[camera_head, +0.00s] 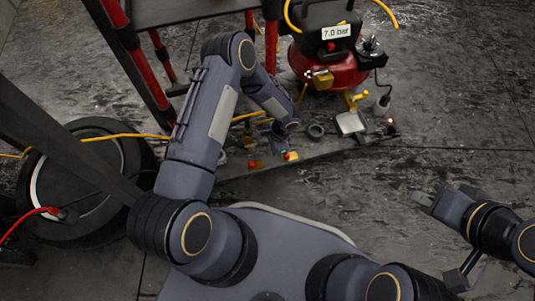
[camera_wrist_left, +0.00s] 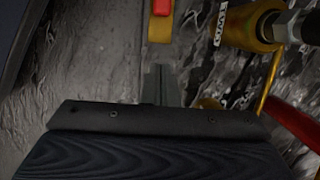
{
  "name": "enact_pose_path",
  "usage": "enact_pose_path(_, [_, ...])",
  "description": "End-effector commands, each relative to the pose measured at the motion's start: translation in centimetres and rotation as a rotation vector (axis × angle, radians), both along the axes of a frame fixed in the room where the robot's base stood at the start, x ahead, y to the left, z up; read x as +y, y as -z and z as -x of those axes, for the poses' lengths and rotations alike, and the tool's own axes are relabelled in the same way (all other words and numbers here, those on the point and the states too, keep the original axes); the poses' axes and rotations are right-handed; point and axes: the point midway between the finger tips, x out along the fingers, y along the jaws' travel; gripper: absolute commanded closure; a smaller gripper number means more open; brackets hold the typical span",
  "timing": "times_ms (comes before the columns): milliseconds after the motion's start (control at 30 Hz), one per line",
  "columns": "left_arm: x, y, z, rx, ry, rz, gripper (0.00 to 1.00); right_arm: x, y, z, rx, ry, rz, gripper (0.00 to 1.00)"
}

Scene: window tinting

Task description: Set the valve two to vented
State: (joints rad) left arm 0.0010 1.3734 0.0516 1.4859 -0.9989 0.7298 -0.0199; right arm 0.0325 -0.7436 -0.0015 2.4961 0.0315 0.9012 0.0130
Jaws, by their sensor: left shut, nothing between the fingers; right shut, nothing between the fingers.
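My left gripper (camera_head: 281,138) reaches down over the low board with fittings. A yellow block with a red top (camera_wrist_left: 161,16) lies straight ahead of the fingers. They look apart from all of these. I cannot read which fitting is valve two. My right gripper (camera_head: 425,199) is shut and empty over bare floor.
A red compressor (camera_head: 330,68) marked 7.0 bar stands at the back. A wheel (camera_head: 85,180) and a red-legged frame (camera_head: 150,55) stand at the left. A yellow hose (camera_head: 120,137) runs toward the board. Floor at the right is clear.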

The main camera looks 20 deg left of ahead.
Motion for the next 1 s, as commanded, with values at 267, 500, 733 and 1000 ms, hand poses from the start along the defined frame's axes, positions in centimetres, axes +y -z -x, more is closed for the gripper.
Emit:
enact_pose_path(267, [-1.0, -4.6, -0.6, 0.000, 0.003, 0.001, 1.00, 0.0, -2.0, 0.0, 0.001, 0.000, 0.000, 1.00])
enact_pose_path(500, [-1.2, -5.2, -0.7, 0.002, 0.001, 0.001, 1.00, 0.0, -2.1, 0.0, 0.001, 0.000, 0.000, 1.00])
enact_pose_path(733, [-1.2, -5.2, -0.7, 0.001, 0.002, 0.002, 1.00, 0.0, -2.1, 0.0, 0.001, 0.000, 0.000, 1.00])
enact_pose_path(1000, [-1.2, -5.2, -0.7, 0.000, 0.001, 0.002, 1.00, 0.0, -2.1, 0.0, 0.001, 0.000, 0.000, 1.00])
